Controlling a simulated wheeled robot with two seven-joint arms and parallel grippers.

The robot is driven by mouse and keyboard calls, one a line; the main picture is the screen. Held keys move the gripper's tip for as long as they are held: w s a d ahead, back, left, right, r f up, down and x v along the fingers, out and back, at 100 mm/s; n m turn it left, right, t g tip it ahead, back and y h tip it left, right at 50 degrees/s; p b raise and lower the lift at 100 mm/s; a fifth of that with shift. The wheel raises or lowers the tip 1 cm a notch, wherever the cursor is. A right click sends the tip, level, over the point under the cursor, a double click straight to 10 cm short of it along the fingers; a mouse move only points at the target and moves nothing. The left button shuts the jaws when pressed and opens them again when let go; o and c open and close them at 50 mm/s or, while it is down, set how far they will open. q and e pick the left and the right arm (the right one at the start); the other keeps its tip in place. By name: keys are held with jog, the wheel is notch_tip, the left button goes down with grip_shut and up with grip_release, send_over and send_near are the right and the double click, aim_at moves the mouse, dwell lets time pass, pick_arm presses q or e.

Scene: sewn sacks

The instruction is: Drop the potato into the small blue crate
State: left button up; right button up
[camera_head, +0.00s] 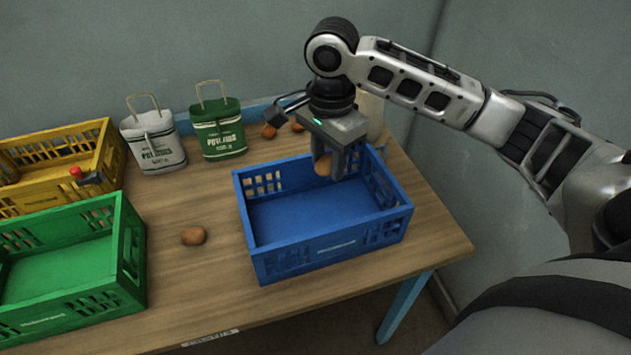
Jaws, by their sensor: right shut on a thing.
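The small blue crate (331,248) stands on the right part of the table, open at the top and empty as far as I see. My right gripper (326,168) points down over the crate's back wall area. It is shut on a brown potato (322,165), which shows between and beside its fingers. The potato is near rim height at the back of the crate; I cannot tell whether it is inside the rim. Another potato (194,236) lies on the table left of the blue crate. My left gripper is not in view.
A green crate (70,307) and a yellow crate (108,150) stand at the left. A white sack (153,142) and a green sack (218,130) stand at the back. The table (190,285) is clear in front.

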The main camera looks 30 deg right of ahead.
jog(key=shift+w+d+m, duration=0.2)
jog(key=shift+m, duration=0.2)
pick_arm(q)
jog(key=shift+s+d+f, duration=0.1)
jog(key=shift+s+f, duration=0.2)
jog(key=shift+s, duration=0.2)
pick_arm(e)
jog(key=shift+s+f, duration=0.2)
jog(key=shift+f, duration=2.6)
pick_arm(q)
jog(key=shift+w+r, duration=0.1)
pick_arm(e)
jog(key=o, duration=1)
jog(key=shift+o, duration=0.2)
jog(key=shift+r, duration=0.1)
notch_tip(320, 180, up, 16)
jog(key=shift+f, duration=0.1)
